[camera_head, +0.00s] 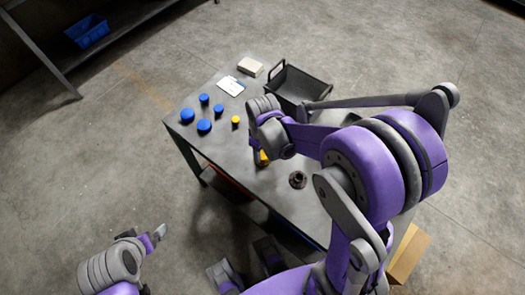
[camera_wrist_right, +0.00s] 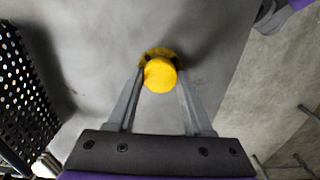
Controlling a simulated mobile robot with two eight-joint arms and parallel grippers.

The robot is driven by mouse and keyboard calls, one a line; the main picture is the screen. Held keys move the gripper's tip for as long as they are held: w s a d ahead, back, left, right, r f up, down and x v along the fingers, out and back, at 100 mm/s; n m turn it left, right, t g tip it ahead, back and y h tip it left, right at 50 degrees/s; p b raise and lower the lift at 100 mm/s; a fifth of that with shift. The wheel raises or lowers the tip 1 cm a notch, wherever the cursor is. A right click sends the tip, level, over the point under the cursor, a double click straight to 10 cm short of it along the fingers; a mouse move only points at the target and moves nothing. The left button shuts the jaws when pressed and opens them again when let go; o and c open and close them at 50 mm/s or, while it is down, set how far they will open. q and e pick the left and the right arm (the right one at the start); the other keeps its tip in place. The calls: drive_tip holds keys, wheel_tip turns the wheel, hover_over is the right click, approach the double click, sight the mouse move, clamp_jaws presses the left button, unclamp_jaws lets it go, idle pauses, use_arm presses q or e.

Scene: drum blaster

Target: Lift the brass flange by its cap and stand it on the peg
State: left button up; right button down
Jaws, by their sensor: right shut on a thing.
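My right gripper (camera_head: 262,153) is over the grey table (camera_head: 240,155), its fingers mostly hidden behind my arm in the head view. In the right wrist view its two fingers (camera_wrist_right: 160,80) are shut on a round yellow cap (camera_wrist_right: 160,75). A yellow rim, apparently the brass flange (camera_wrist_right: 156,52), shows just beyond the cap. The cap and flange also show as a yellow patch (camera_head: 263,158) in the head view. I cannot tell whether the flange touches the table. A dark round piece with a raised centre, apparently the peg (camera_head: 298,179), stands nearby. My left gripper (camera_head: 160,232) is off the table, its jaws unclear.
Several blue-topped pieces (camera_head: 204,126) and another yellow-topped piece (camera_head: 235,121) stand at the table's left. A white card (camera_head: 231,86), a pale block (camera_head: 250,67) and a dark basket (camera_head: 297,88) are at the back. A cardboard box (camera_head: 408,255) is off the right side.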

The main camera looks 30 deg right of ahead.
use_arm(q)
wheel_tip(320, 180, up, 8)
drive_tip(key=w+p, duration=0.1)
drive_tip(key=p, duration=0.5)
drive_tip(key=shift+w+f+p, duration=0.25)
drive_tip(key=shift+w+p, duration=0.05)
drive_tip(key=shift+w, duration=0.05)
use_arm(e)
wheel_tip(320, 180, up, 10)
idle(0.4)
